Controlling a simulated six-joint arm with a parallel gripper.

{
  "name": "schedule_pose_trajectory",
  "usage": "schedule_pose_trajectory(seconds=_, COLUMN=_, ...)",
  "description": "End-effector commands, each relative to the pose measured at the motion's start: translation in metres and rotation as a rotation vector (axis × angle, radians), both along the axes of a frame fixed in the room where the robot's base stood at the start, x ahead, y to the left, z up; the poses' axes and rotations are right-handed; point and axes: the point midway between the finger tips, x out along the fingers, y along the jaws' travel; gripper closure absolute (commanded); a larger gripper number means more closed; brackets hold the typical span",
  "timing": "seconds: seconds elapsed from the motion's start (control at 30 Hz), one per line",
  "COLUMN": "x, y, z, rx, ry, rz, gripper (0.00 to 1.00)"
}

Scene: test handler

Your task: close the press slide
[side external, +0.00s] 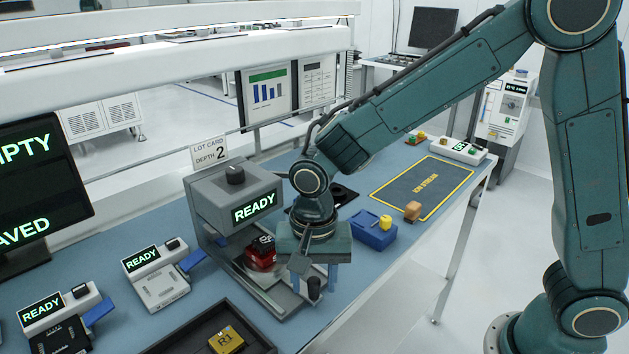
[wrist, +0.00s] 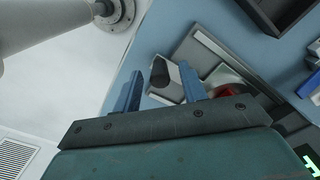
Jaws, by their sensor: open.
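The grey press (side external: 238,190) stands at the middle of the bench with a screen reading READY. Its slide (side external: 262,292) extends out from the press toward the bench front. A red part with a black top (side external: 262,254) sits on the slide near the press; a sliver of red also shows in the wrist view (wrist: 226,91). A dark knob (side external: 314,289) stands at the slide's outer end. My gripper (side external: 314,278) is open and points down over this end. In the wrist view, the knob (wrist: 166,80) appears between my two blue fingers (wrist: 160,82); contact cannot be told.
A blue block-like holder (side external: 373,232) with a yellow piece stands right of the slide, with an orange-brown block (side external: 412,211) beyond. A dark tray (side external: 190,335) with a yellow part R1 (side external: 227,340) lies at front left. READY units (side external: 155,275) stand at left.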

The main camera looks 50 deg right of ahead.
Motion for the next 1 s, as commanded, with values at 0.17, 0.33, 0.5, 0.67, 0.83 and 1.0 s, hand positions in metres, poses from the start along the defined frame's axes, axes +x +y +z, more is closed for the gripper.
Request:
schedule_pose_trajectory(seconds=0.17, x=0.0, y=0.0, z=-0.007, rx=-0.001, ry=0.001, rz=0.0, gripper=0.58)
schedule_pose_trajectory(seconds=0.33, x=0.0, y=0.0, z=-0.007, rx=0.0, ry=0.0, rz=0.0, gripper=0.58)
schedule_pose_trajectory(seconds=0.5, x=0.0, y=0.0, z=-0.007, rx=0.0, ry=0.0, rz=0.0, gripper=0.76)
schedule_pose_trajectory(seconds=0.67, x=0.0, y=0.0, z=-0.007, rx=0.0, ry=0.0, rz=0.0, gripper=1.0)
schedule_pose_trajectory(seconds=0.83, x=0.001, y=0.0, z=-0.006, rx=0.0, ry=0.0, rz=0.0, gripper=1.0)
schedule_pose_trajectory(seconds=1.0, x=0.012, y=0.0, z=-0.006, rx=0.001, ry=-0.001, rz=-0.001, gripper=1.0)
